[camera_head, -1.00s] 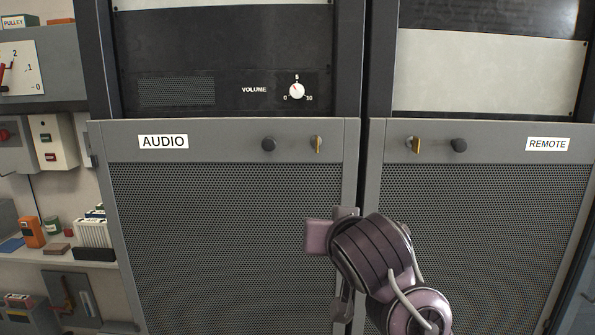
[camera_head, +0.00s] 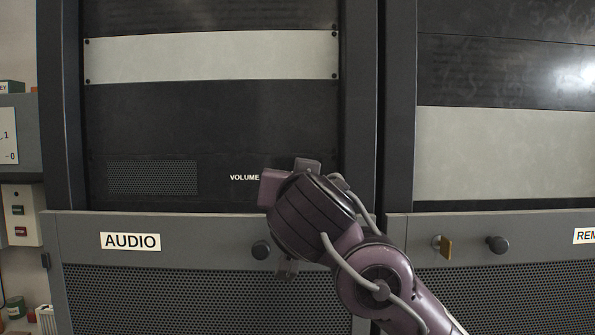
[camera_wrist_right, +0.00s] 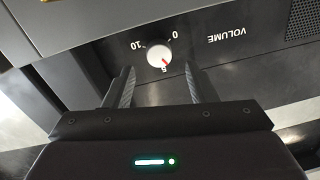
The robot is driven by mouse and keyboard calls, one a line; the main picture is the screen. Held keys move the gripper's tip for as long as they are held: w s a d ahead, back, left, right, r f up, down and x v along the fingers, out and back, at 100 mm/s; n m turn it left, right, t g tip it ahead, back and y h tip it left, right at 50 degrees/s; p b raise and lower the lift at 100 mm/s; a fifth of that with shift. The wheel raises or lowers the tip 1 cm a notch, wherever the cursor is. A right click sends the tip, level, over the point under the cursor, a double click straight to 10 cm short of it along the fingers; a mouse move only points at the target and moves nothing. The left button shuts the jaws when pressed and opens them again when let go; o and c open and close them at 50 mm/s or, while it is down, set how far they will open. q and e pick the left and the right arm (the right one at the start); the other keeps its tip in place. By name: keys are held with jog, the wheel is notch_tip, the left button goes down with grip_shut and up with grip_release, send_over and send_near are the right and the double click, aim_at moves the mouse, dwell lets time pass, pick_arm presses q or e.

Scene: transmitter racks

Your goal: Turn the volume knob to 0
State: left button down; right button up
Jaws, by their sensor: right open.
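The volume knob (camera_wrist_right: 158,55) is a small white dial on the black panel, seen upside down in the right wrist view. My right gripper (camera_wrist_right: 159,69) is open, with one finger to each side of the knob and no visible contact. In the head view my right wrist covers the knob, and only the VOLUME label (camera_head: 244,178) shows beside it. My left gripper is not in view.
A shelf with boxes stands at far left.

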jog(key=w, duration=0.3)
jog(key=shift+w+f+p, duration=0.2)
jog(key=shift+w+p, duration=0.2)
jog(key=shift+a, duration=0.1)
jog(key=c, duration=1)
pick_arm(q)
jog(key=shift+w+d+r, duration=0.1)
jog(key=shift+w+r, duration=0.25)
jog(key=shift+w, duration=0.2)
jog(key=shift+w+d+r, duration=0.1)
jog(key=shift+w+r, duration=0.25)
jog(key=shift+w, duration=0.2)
pick_arm(e)
jog(key=shift+o, duration=0.2)
